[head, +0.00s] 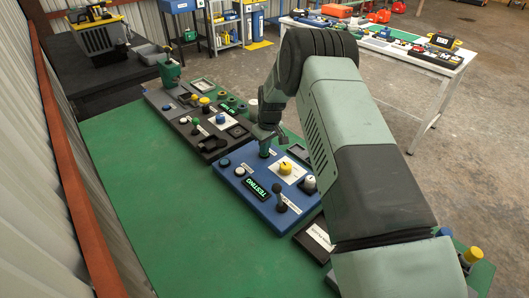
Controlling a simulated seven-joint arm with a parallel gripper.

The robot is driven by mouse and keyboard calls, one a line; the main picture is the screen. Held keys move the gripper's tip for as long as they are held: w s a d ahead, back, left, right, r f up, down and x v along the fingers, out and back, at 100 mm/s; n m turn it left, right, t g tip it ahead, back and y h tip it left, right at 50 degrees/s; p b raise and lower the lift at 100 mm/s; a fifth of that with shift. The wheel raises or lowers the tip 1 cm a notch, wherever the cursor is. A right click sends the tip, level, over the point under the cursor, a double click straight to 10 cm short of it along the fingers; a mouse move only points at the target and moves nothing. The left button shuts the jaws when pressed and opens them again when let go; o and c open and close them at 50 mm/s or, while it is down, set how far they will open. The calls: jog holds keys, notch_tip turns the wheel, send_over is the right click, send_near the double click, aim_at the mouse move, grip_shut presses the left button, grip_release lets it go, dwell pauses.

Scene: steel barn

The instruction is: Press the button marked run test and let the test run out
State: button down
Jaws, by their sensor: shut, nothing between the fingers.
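The blue control panel (258,205) lies on the green table top. Its small display (255,188) is lit green and reads "TESTING". My gripper (264,139) is shut and points down over the panel's far edge. A dark green part (264,150) shows right under the fingertips; I cannot tell whether it is touched. A small white label sits beside it, too small to read. A blue button (226,162) and a white button (240,171) are at the panel's left corner. No "run test" marking is legible.
The panel also carries a yellow knob (285,167), a black lever (278,193) and a white-topped knob (309,183). A dark panel (209,147) with several controls adjoins beyond it. My arm covers the right side. The green table (165,220) is bare at left.

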notch_tip(320, 180, up, 8)
jog(key=shift+f, duration=0.25)
dwell(0.7)
dwell(0.7)
jog(key=s+d+r+m+t, duration=0.1)
jog(key=s+d+r, duration=0.3)
jog(key=r, duration=0.5)
jog(key=s+d+r+m, duration=0.1)
jog(key=s+r, duration=0.4)
jog(key=r, duration=0.4)
jog(key=s+d+r+m+t, duration=0.1)
jog(key=s+d+r+m, duration=0.15)
jog(key=s+r, duration=0.45)
jog(key=s+d+r+m+t, duration=0.1)
jog(key=s+d+r+m, duration=0.1)
jog(key=s, duration=1)
jog(key=s+d+r+m+t+h, duration=0.1)
jog(key=s+d+r, duration=0.4)
jog(key=s, duration=0.8)
jog(key=shift+s+d+m, duration=0.15)
jog(key=shift+d+m, duration=0.2)
jog(key=shift+m, duration=0.2)
jog(key=shift+r, duration=0.1)
